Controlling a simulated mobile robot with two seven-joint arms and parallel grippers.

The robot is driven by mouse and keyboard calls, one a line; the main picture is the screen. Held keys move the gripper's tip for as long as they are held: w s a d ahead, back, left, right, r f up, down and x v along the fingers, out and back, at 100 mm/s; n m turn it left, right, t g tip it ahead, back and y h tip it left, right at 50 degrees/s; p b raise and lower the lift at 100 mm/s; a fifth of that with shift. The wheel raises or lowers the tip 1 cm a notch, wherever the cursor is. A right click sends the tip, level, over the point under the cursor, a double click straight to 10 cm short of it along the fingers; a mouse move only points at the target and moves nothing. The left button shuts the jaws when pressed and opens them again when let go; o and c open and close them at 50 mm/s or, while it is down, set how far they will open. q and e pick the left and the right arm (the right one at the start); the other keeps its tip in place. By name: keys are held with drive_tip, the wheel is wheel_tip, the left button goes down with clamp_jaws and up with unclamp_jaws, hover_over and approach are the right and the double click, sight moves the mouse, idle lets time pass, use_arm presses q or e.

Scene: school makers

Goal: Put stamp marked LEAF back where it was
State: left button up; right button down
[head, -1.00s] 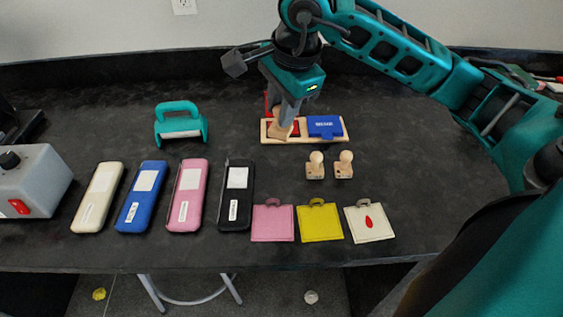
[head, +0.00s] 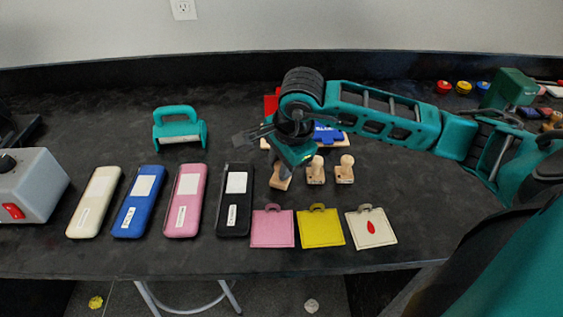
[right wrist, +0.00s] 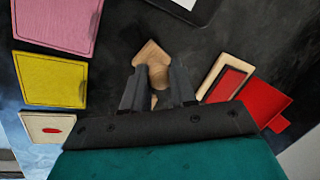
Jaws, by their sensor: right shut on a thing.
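My right gripper (head: 284,165) is shut on a wooden stamp (head: 280,182), left of two other wooden stamps (head: 315,171) (head: 344,170) standing in a row. The held stamp is roughly level with that row, low over the table; whether its base touches cannot be told. In the right wrist view the stamp (right wrist: 152,65) sits between the fingers of my gripper (right wrist: 157,88). I cannot read any stamp's mark. A white tag (head: 384,231) bears a red drop shape. My left gripper is not in view.
A pink tag (head: 272,229) and yellow tag (head: 320,229) lie in front. A black case (head: 237,205) lies left. A teal-handled tool (head: 180,128) stands back left.

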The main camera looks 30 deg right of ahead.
drive_tip(key=shift+f, duration=0.2)
drive_tip(key=c, duration=0.9)
unclamp_jaws()
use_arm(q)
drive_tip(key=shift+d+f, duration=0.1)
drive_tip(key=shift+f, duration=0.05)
use_arm(e)
drive_tip(key=shift+r, duration=0.45)
use_arm(q)
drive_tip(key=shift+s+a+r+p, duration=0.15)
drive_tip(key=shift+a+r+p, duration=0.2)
drive_tip(key=shift+p, duration=0.25)
use_arm(e)
drive_tip(key=v, duration=1.1)
drive_tip(key=shift+s+r, duration=0.2)
drive_tip(key=shift+r, duration=0.1)
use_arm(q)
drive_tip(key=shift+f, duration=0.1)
